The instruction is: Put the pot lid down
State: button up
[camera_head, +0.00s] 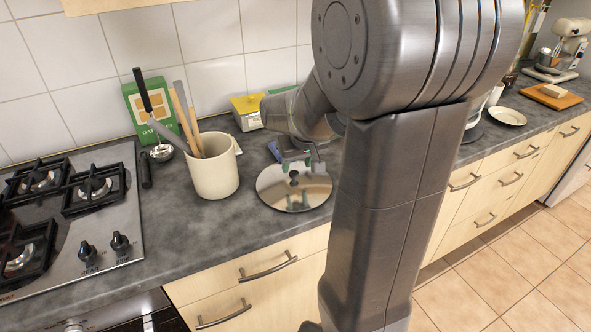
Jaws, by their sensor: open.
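The pot lid (282,198) is a round, shiny metal disc with a dark knob (293,178) at its middle. It lies flat on the grey counter, right of the cream utensil crock. My gripper (303,167) is open just above and behind the lid, close to the knob. From this view I cannot tell whether the fingers touch the knob. My arm hides part of the counter to the right of the lid.
The cream crock (214,173) with utensils stands left of the lid. A gas hob (120,243) is further left. A green box (150,108) and a yellow container (246,110) stand at the back. Counter (190,222) in front of the crock is clear.

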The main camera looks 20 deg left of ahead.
jog(key=v, duration=0.7)
jog(key=shift+r, duration=0.1)
